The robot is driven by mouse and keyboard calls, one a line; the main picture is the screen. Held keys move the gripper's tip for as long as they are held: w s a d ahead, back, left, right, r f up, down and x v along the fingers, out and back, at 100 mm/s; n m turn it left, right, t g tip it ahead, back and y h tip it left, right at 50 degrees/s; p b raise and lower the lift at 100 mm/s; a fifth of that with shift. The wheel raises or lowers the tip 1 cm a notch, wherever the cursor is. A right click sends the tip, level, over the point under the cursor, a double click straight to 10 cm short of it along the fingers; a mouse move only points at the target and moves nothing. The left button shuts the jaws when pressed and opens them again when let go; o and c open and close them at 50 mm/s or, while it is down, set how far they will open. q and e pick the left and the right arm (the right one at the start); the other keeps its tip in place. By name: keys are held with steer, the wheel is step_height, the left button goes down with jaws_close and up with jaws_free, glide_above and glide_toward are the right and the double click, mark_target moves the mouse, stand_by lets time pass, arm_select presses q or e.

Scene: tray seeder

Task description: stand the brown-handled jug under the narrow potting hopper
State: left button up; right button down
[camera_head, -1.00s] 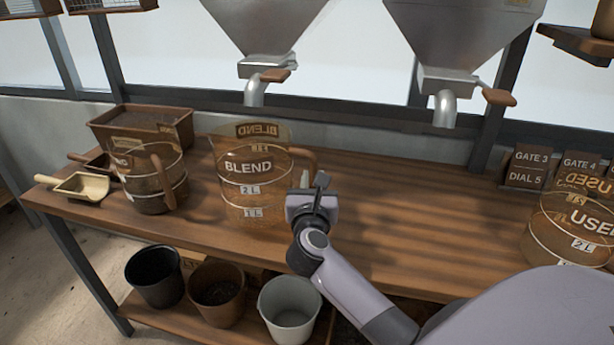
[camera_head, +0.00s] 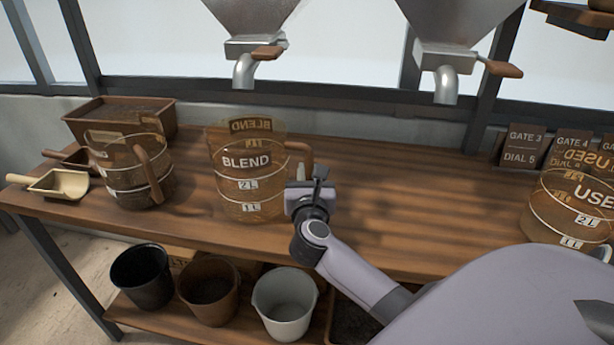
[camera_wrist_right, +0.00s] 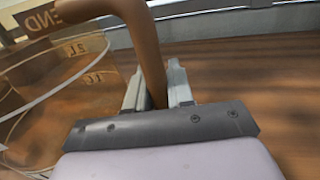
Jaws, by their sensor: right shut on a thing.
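The clear amber jug marked BLEND (camera_head: 246,178) is upright at the front left-middle of the bench, with a brown handle (camera_head: 303,155) on its right. My right gripper (camera_head: 308,182) is shut on that handle; the right wrist view shows the brown handle (camera_wrist_right: 148,50) between its fingers (camera_wrist_right: 156,85). I cannot tell whether the jug's base touches the bench. Two metal hoppers hang behind: a left hopper (camera_head: 252,20) and a right hopper (camera_head: 455,25), each with a bent spout. Their upper parts are cut off, so I cannot tell which is narrower. My left gripper is out of view.
Another brown-handled jug (camera_head: 130,180), a scoop (camera_head: 60,184) and a soil trough (camera_head: 118,103) stand left. A jug marked USED (camera_head: 572,215) and gate signs (camera_head: 523,147) are right. The bench (camera_head: 400,190) between is clear. Pots (camera_head: 284,310) sit below.

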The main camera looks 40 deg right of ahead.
steer(key=c, duration=1)
jaws_free()
steer(key=shift+f, duration=0.15)
